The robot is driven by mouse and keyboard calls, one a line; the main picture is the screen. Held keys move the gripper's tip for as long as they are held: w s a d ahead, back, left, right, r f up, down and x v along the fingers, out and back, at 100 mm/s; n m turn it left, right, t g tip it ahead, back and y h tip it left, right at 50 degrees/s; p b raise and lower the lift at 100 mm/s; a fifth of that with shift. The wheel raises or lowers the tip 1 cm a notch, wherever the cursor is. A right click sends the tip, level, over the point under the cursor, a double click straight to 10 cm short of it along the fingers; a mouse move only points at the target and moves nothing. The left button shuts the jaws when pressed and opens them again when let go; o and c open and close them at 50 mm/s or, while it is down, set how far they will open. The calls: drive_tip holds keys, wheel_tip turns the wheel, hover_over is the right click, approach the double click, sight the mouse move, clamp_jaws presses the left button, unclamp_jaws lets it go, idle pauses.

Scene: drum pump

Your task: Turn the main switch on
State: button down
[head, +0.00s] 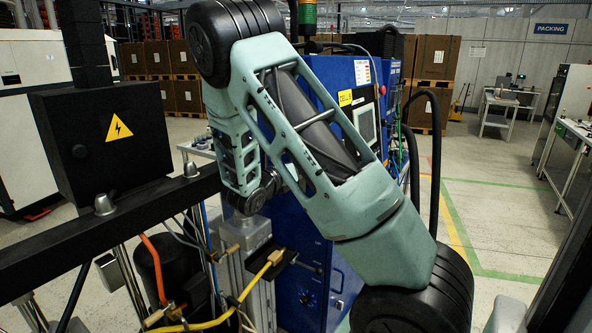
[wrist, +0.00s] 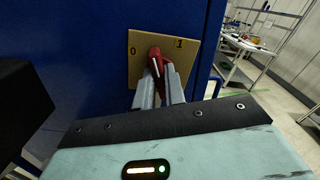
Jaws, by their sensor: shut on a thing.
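The main switch is a red knob (wrist: 155,54) on a yellow plate (wrist: 138,72) marked 0 at the left and 1 at the right. The plate is on a blue cabinet wall (wrist: 95,65). My gripper (wrist: 159,76) is shut on the red knob, with a grey finger on each side of it. The knob's top lies between the two marks; its exact angle is hard to tell behind the fingers. In the head view the blue cabinet (head: 312,240) stands behind my arm, and the switch and my gripper are hidden there.
A black box with a warning sign (head: 103,137) and a black rail (head: 60,245) are at the left. A yellow hose (head: 228,303) and black cables (head: 437,150) run near the cabinet. Open floor (head: 500,215) lies to the right, with tables beyond.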

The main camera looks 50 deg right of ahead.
drive_tip(key=shift+f+m+b, duration=0.15)
drive_tip(key=shift+m+b, duration=0.75)
drive_tip(key=shift+b, duration=0.05)
drive_tip(key=shift+m+b, duration=1.3)
drive_tip(key=shift+b, duration=0.05)
drive_tip(key=c, duration=1.3)
unclamp_jaws()
drive_tip(key=a+p, duration=0.2)
drive_tip(key=a, duration=0.7)
drive_tip(key=shift+s, duration=0.35)
